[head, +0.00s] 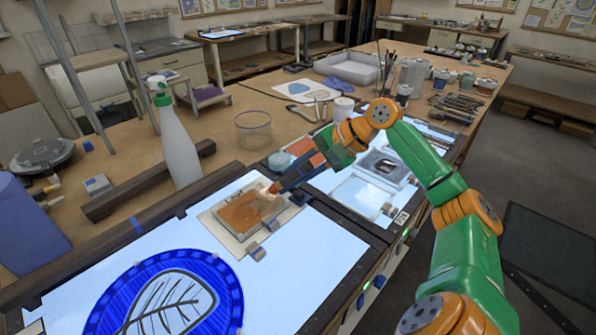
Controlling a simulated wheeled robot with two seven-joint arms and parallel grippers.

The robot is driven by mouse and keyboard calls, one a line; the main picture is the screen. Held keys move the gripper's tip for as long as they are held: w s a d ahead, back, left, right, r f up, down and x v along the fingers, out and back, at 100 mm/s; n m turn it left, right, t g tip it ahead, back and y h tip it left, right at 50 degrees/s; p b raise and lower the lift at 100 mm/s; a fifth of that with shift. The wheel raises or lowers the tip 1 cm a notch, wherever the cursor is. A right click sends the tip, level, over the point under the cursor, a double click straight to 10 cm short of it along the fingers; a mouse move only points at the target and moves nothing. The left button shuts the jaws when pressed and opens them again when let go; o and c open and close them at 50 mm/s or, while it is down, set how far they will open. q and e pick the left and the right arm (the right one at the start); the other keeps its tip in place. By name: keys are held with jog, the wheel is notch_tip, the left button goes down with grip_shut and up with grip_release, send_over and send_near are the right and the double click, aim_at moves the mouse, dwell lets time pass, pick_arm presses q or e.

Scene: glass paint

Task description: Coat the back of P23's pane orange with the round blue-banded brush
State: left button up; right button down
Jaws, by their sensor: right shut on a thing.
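A pane (247,212) with an orange-brown face lies flat on a pale board (221,232) on the lit table. Small grey blocks sit at the board's edges. A small label above the pane is too small to read. My right gripper (283,185) reaches in from the right and is shut on a thin tool, seemingly the brush, at the pane's upper right corner. The tool's tip is at or just above the pane; I cannot tell whether it touches. Its blue band cannot be made out. My left gripper is out of view.
A blue round glass panel (165,293) lies on the lit surface in front. A spray bottle (177,145) and a clear jar (253,130) stand behind the dark rail. Cups, brushes and a white tray (350,69) crowd the back right.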

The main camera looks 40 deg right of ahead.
dwell(0.4)
jog(key=shift+f, duration=0.2)
jog(key=shift+f, duration=0.25)
dwell(0.6)
